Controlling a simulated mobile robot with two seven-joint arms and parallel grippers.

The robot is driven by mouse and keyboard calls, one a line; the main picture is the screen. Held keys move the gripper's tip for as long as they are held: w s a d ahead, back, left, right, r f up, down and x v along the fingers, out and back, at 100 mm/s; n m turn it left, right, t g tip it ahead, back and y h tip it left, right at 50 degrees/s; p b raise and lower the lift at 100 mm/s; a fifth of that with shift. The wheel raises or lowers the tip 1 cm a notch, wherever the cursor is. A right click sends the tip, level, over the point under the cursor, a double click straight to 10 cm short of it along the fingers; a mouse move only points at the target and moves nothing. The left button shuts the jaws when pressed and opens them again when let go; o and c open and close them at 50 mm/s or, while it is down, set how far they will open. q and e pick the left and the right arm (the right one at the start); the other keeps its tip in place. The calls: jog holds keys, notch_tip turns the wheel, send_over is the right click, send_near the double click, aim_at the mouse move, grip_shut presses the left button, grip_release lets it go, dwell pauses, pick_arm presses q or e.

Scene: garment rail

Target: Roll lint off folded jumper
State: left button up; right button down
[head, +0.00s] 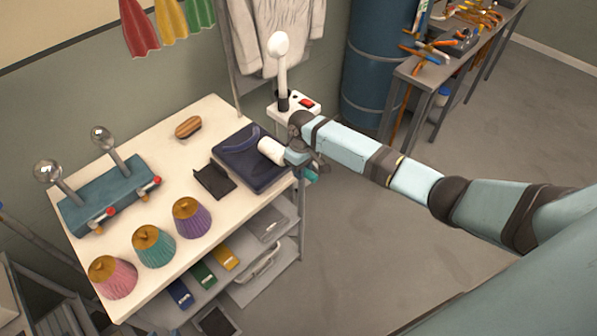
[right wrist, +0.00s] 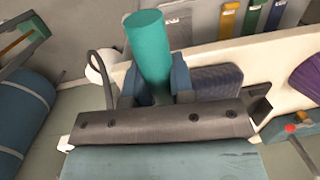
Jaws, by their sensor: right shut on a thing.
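The folded navy jumper (head: 243,168) lies on the white table; a dark ribbed part of it (right wrist: 215,80) shows in the right wrist view. My right gripper (head: 297,158) is at the table's right edge, shut on the lint roller's teal handle (head: 311,176). The handle stands between the two fingers (right wrist: 155,88) in the right wrist view. The roller's white roll (head: 271,150) lies over the jumper's right part; I cannot tell whether it touches the cloth. My left gripper is not in view.
On the table (head: 172,160) are a black stand (head: 214,181), a wooden brush (head: 188,127), a teal box with metal balls (head: 108,195) and pink, teal and purple shades (head: 192,217). A white upright device (head: 281,70) stands behind the gripper. Floor at right is clear.

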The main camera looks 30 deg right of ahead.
jog(key=w+d, duration=0.2)
jog(key=d, duration=0.3)
jog(key=shift+d, duration=0.35)
dwell(0.4)
notch_tip(320, 180, up, 7)
dwell(0.6)
jog(key=shift+w, duration=0.1)
dwell(0.5)
